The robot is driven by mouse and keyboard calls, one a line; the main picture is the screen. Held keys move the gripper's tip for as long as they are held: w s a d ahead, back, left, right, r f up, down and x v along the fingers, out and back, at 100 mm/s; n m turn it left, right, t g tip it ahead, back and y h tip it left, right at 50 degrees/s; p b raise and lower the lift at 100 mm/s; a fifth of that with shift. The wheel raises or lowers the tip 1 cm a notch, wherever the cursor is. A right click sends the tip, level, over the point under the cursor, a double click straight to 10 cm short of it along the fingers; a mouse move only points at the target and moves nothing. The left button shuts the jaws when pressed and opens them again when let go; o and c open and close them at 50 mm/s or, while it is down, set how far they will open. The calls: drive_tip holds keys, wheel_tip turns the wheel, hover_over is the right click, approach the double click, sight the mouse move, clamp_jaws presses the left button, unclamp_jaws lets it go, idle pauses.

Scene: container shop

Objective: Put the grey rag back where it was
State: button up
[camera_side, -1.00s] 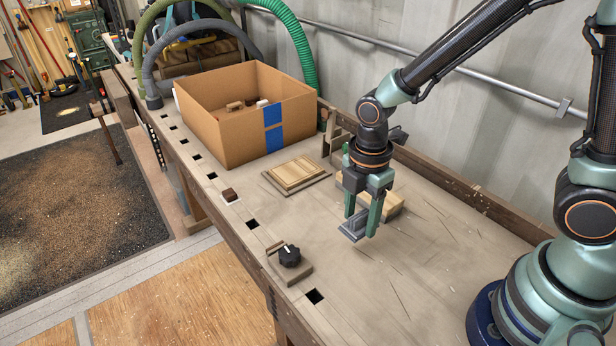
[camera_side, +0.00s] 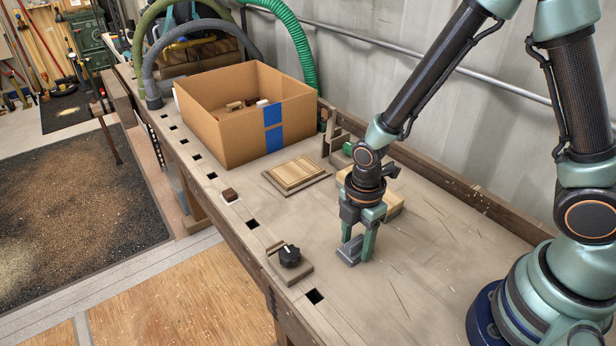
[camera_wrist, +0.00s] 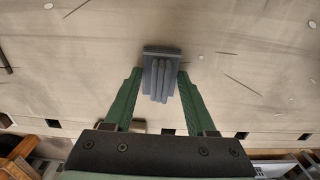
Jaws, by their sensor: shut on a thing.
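The grey rag (camera_side: 348,255) is a small folded blue-grey piece, low at the bench top in the side view. My gripper (camera_side: 359,256) points down and is shut on it, with one green finger on each side. In the wrist view the rag (camera_wrist: 161,78) shows its folds between the fingertips of my gripper (camera_wrist: 157,84), with a flat wider part at its far end. I cannot tell whether the rag touches the bench.
A black knob on a wooden block (camera_side: 290,257) stands to the left, near the bench edge. Bench top (camera_side: 430,270) at front right is clear.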

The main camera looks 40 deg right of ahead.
sight(356, 240)
drive_tip(key=shift+f, duration=0.15)
drive_tip(key=o, duration=1.2)
wheel_tip(356, 240, up, 12)
drive_tip(key=shift+s+d+r+m+t, duration=0.35)
drive_tip(key=shift+d+r+m+t, duration=0.9)
drive_tip(key=shift+r+m, duration=1.35)
drive_tip(key=shift+s+d+r+m+t, duration=0.5)
drive_tip(key=shift+d+r+m, duration=1.2)
drive_tip(key=shift+m, duration=1.7)
drive_tip(key=shift+s+d+r+m+t, duration=0.25)
drive_tip(key=shift+d+r+m+t, duration=0.8)
drive_tip(key=shift+d+r+m, duration=1.4)
drive_tip(key=shift+a+f+m, duration=0.2)
drive_tip(key=shift+a+m, duration=0.1)
drive_tip(key=shift+a, duration=0.15)
drive_tip(key=shift+a+f+m, duration=0.15)
drive_tip(key=shift+a+m, duration=0.1)
drive_tip(key=shift+a, duration=0.2)
